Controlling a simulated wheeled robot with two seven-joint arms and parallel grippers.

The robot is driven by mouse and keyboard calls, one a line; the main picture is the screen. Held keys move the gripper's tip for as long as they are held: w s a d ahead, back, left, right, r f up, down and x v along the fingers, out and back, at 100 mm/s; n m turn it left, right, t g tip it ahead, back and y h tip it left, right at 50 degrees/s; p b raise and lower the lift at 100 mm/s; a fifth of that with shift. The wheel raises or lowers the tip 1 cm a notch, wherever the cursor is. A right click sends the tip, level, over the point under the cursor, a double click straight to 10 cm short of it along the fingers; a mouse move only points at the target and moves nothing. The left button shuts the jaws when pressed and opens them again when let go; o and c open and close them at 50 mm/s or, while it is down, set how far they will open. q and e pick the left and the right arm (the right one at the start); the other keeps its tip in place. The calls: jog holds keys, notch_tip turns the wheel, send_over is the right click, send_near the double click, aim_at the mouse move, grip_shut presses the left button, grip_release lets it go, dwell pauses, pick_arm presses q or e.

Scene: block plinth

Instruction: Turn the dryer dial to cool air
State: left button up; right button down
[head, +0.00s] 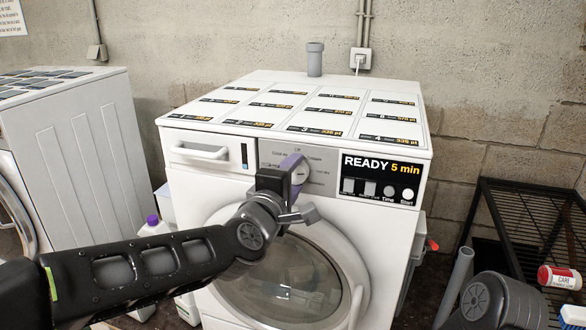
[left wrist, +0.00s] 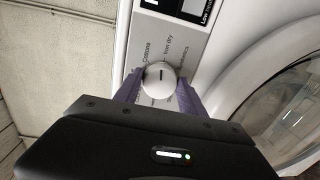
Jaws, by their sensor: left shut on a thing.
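The dryer (head: 205,245) is a white front-loader with a round glass door. Its dial (head: 301,172) is a white knob on the grey control panel (head: 270,152). My left gripper (head: 293,175) reaches it from the front, its purple fingers shut on the dial. In the left wrist view the dial (left wrist: 160,76) sits between the two fingers of the gripper (left wrist: 160,84); its dark mark line points up toward the picture's top. Labels such as "Cottons" and "Iron dry" are around it; some labels are hidden by the fingers. I cannot read a cool air label. My right gripper is out of view.
A display (head: 380,177) reading "READY 5 min" is right of the dial. A second white machine (head: 75,150) stands left. A black wire rack (head: 530,215) with a red-and-white container (head: 560,277) is at right. A purple-capped bottle (head: 153,226) stands between the machines.

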pick_arm(q)
jog(key=m+p, duration=0.2)
jog(key=m, duration=0.3)
jog(key=shift+f+y, duration=0.1)
jog(key=shift+y, duration=0.2)
jog(key=m+p, duration=0.2)
jog(key=m, duration=0.4)
jog(key=shift+f+t, duration=0.15)
jog(key=shift+t, duration=0.15)
jog(key=m, duration=0.5)
jog(key=shift+f+y+p, duration=0.15)
jog(key=shift+y+p, duration=0.15)
jog(key=shift+p, duration=0.05)
jog(key=m, duration=0.6)
jog(key=shift+a+f+m+t, duration=0.1)
jog(key=shift+m+t, duration=0.2)
jog(key=shift+t, duration=0.1)
jog(key=m, duration=0.8)
jog(key=m+h+p, duration=0.1)
jog(key=m, duration=0.8)
jog(key=m+h+p, duration=0.1)
jog(key=m, duration=0.7)
jog(key=shift+w+a+r, duration=0.1)
jog(key=shift+a+r, duration=0.15)
jog(key=shift+r, duration=0.1)
jog(key=shift+m, duration=0.3)
